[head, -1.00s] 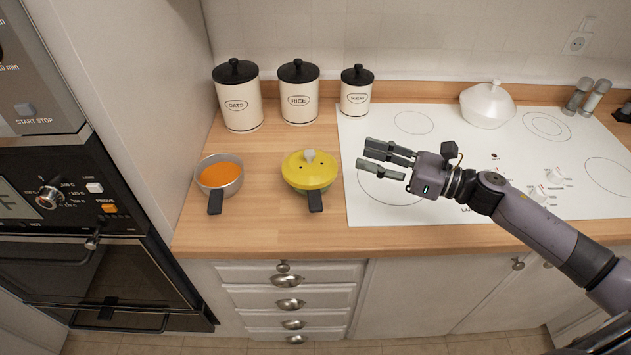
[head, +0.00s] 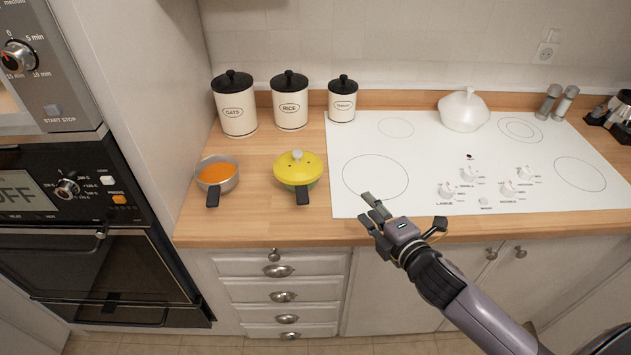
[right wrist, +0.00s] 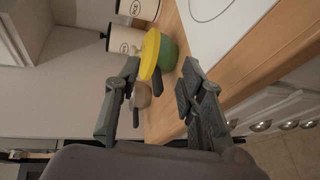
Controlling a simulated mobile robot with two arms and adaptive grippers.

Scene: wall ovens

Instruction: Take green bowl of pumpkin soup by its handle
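The green bowl (head: 300,186) stands on the wooden counter with a yellow lid (head: 297,167) on it, so its contents are hidden. Its black handle (head: 302,195) points toward the counter's front edge. It also shows in the right wrist view (right wrist: 169,52), beyond and between the fingers. My right gripper (head: 368,209) is open and empty, to the right of the handle and apart from it, near the counter's front edge. It shows open in the right wrist view too (right wrist: 160,75). My left gripper is not in view.
A grey pan (head: 230,184) of orange soup with a black handle stands left of the bowl. Canisters (head: 290,105) line the wall behind. The white cooktop (head: 400,150) lies to the right, with a white lidded pot (head: 464,112). Ovens (head: 80,230) stand at left.

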